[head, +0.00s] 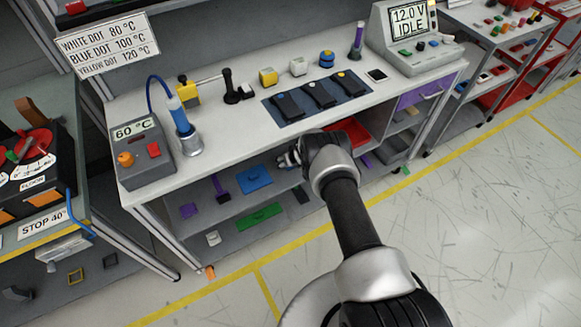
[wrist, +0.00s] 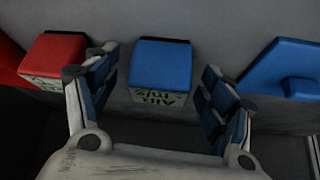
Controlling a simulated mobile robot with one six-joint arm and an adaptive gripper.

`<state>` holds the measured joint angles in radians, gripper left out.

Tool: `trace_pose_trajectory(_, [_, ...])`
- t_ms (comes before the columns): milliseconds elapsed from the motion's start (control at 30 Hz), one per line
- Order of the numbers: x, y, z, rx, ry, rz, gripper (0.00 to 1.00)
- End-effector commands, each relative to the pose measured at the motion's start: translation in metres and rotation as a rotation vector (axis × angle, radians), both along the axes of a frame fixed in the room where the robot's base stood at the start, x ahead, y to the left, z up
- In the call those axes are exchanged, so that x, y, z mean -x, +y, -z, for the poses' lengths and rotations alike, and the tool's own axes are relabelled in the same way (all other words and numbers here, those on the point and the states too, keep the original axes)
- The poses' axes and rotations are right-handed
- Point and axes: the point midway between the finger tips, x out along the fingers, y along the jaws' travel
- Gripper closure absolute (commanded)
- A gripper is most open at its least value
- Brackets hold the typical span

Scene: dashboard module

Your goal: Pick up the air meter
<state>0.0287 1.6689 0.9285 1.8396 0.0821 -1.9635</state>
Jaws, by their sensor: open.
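The air meter (wrist: 160,68) is a small blue box with a label reading "AIR m/s" on its near face. It rests on a grey shelf, in the upper middle of the wrist view. My gripper (wrist: 158,105) is open, with one finger on each side of the box and gaps to both. In the head view my gripper (head: 290,158) reaches into the upper shelf under the bench. I cannot make out the air meter there; my gripper and wrist seem to cover it.
A red box (wrist: 55,58) stands close outside the left finger. A blue piece with a raised part (wrist: 285,70) lies to the right. The bench top (head: 225,130) overhangs the shelf. The floor in front is clear.

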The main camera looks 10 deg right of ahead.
Motion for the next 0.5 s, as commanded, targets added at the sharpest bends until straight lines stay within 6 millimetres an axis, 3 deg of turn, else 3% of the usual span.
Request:
trace_pose_trajectory(333, [-0.0008, 0.0002, 0.0003, 0.001, 0.000, -0.001, 0.25])
trace_pose_trajectory(500, [-0.0007, 0.0002, 0.0005, 0.001, 0.000, -0.001, 0.37])
